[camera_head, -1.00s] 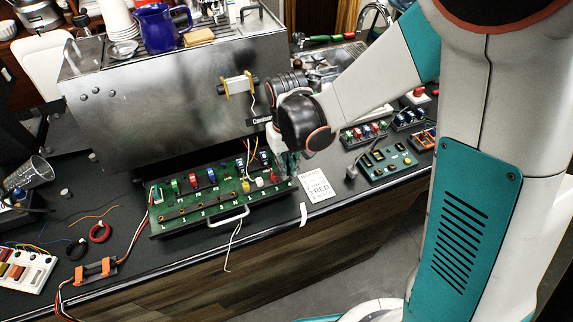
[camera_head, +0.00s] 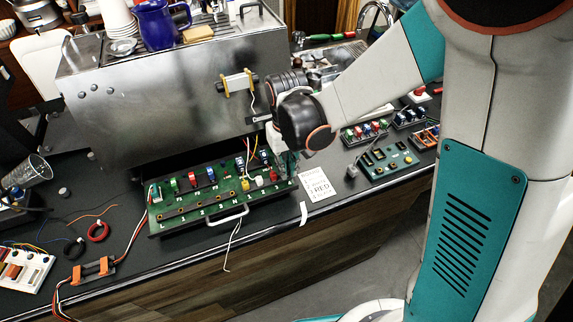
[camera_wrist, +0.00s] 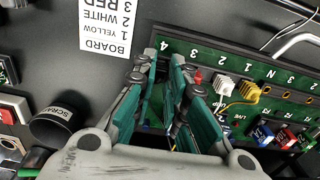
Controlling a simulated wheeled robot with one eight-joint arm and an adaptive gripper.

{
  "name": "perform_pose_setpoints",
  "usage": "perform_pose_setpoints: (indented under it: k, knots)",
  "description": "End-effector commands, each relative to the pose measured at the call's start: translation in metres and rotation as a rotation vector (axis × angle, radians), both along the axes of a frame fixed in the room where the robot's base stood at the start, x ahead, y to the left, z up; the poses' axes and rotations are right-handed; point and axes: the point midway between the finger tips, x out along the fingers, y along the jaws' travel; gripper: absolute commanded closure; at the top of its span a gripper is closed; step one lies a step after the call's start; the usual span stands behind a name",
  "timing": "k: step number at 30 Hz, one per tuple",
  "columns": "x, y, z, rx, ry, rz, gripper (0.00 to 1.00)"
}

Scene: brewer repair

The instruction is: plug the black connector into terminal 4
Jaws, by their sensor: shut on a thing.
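My gripper (camera_wrist: 165,68) is at the terminal 4 end of the green board, with its teal-padded fingers pointing down at it. It also shows in the head view (camera_head: 288,165) at the board's right end. The green board (camera_wrist: 229,60) carries printed numbers, and the "4" shows just beside the fingertips. The fingers cover the terminal 4 socket, so I cannot tell whether the connector touches it.
Red (camera_wrist: 197,77), white (camera_wrist: 222,86) and yellow (camera_wrist: 247,91) connectors sit along the board near the gripper. A white printed card (camera_head: 318,184) lies right of the board. The metal brewer (camera_head: 165,95) stands behind. A black cylinder marked SCRAP (camera_wrist: 55,124) is nearby.

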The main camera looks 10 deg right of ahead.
Motion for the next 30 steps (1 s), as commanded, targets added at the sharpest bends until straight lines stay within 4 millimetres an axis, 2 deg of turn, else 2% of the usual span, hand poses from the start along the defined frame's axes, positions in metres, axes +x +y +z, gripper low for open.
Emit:
perform_pose_setpoints:
  k: [9, 10, 12, 13, 23, 26, 30]
  knots:
    - [0.0, 0.0, 0.0, 0.0, 0.0, 0.0, 1.0]
    - [0.0, 0.0, 0.0, 0.0, 0.0, 0.0, 0.83]
    - [0.0, 0.0, 0.0, 0.0, 0.0, 0.0, 0.67]
    - [0.0, 0.0, 0.0, 0.0, 0.0, 0.0, 0.64]
    - [0.0, 0.0, 0.001, 0.0, 0.0, 0.0, 0.64]
    - [0.0, 0.0, 0.007, 0.0, 0.0, 0.0, 0.64]
    - [-0.001, 0.0, 0.025, 0.0, 0.0, 0.0, 0.64]
